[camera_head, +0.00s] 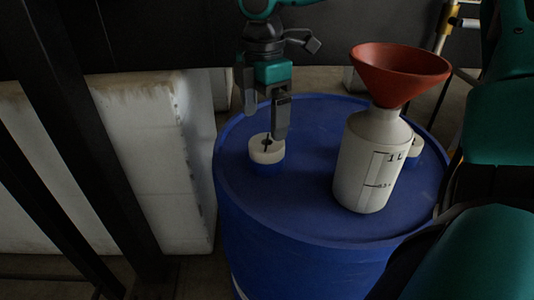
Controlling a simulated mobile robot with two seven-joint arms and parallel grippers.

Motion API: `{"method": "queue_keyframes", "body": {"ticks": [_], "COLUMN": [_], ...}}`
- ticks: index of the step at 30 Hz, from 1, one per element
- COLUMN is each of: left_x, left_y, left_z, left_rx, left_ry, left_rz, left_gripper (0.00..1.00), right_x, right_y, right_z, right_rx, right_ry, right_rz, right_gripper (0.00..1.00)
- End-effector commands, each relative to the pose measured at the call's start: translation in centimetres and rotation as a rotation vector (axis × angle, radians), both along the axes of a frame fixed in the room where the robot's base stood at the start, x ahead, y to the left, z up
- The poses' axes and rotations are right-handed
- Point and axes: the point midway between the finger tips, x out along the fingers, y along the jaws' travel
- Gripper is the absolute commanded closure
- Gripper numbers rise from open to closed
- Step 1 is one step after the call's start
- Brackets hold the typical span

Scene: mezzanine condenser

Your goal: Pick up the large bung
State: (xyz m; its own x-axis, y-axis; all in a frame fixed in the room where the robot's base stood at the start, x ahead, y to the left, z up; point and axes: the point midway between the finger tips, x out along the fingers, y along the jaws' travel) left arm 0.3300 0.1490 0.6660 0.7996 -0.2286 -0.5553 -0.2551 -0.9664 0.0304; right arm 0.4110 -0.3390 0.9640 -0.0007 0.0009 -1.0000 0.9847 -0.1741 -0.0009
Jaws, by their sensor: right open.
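The large bung, taken to be the white round cap (266,154) with a dark slot in its top, sits on a short blue neck at the left of the blue drum's lid (310,215). My right gripper (265,122) points down just above and behind it, open and empty. Its right finger overlaps the cap's back right edge in the picture; I cannot tell whether they touch. A second white cap (417,146) at the right of the lid is partly hidden by the bottle. My left gripper is not in view.
A white bottle (365,170) with a red-brown funnel (400,70) in its neck stands on the lid, right of the cap. A dark post (85,140) and pale wall blocks (150,150) are at left. The front of the lid is clear.

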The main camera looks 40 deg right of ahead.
Motion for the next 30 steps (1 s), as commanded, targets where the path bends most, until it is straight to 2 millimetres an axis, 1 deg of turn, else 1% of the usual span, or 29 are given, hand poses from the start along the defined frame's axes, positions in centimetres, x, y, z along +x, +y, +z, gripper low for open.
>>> {"method": "queue_keyframes", "body": {"ticks": [4, 9, 12, 15, 21, 23, 30], "left_x": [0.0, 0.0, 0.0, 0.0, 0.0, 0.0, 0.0], "left_y": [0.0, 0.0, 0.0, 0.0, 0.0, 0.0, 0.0], "left_z": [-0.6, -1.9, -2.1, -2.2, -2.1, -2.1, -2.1], "left_rx": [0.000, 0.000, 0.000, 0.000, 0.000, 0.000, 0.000], "left_ry": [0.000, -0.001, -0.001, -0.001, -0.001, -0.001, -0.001], "left_rz": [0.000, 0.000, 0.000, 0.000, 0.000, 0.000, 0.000], "left_gripper": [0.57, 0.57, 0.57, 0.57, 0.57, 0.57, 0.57], "right_x": [-0.2, -0.7, -0.6, -0.6, -0.6, -0.6, -0.6], "right_y": [-0.1, -0.2, -0.2, -0.2, -0.2, -0.2, -0.2], "right_z": [-1.3, -4.0, -5.0, -5.5, -5.4, -5.4, -5.4], "right_rx": [-0.001, -0.001, -0.002, -0.002, -0.002, -0.002, -0.002], "right_ry": [0.001, 0.001, 0.000, -0.001, -0.001, -0.001, -0.002], "right_rz": [0.001, 0.001, 0.003, 0.003, 0.003, 0.003, 0.003], "right_gripper": [0.04, 0.04, 0.04, 0.04, 0.04, 0.08, 0.31]}}
